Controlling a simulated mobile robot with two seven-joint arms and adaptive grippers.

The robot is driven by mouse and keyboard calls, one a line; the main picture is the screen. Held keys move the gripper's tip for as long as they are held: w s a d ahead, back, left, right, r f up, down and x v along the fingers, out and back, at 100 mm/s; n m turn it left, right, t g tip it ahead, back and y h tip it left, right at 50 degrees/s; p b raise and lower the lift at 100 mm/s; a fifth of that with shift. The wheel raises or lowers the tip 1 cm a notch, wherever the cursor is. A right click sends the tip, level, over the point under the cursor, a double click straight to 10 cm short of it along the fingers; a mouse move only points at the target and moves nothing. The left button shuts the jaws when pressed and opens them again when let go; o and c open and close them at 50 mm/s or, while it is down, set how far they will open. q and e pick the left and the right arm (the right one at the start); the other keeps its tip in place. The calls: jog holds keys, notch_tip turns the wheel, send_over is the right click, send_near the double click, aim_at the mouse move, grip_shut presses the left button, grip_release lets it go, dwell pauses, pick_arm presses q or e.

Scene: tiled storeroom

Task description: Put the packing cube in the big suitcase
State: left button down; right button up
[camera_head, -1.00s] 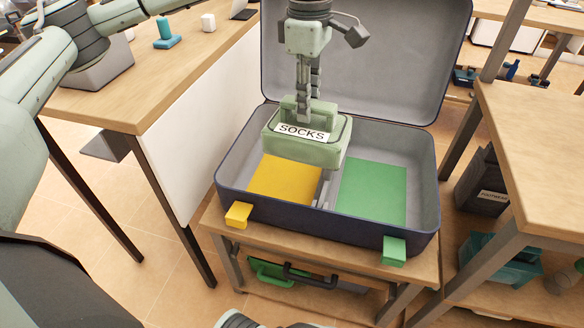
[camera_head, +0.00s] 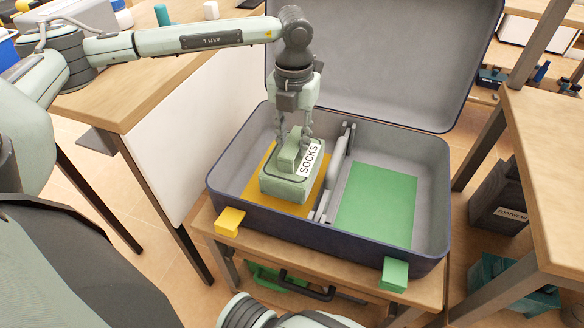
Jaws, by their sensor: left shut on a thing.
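The pale green packing cube (camera_head: 283,186), with a white label reading SOCKS, is inside the left compartment of the open suitcase (camera_head: 330,240). It is over the yellow panel (camera_head: 255,196); I cannot tell whether it touches the floor there. My left gripper (camera_head: 301,141) comes down from above and is shut on the cube's raised handle. A grey divider (camera_head: 334,180) separates this compartment from the right one, whose floor is a bare green panel (camera_head: 377,205). The lid (camera_head: 385,60) stands open at the back. My right gripper is not in view.
The suitcase stands on a low wooden stand (camera_head: 300,257). A yellow tab (camera_head: 230,221) and a green tab (camera_head: 394,274) are at its front. A wooden table (camera_head: 130,88) is at left, another (camera_head: 550,140) at right.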

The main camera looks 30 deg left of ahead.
pick_arm(q)
jog(key=shift+f, duration=3.3)
jog(key=shift+f, duration=0.15)
jog(key=c, duration=1.2)
grip_release()
notch_tip(320, 180, up, 12)
jog(key=shift+r, duration=0.15)
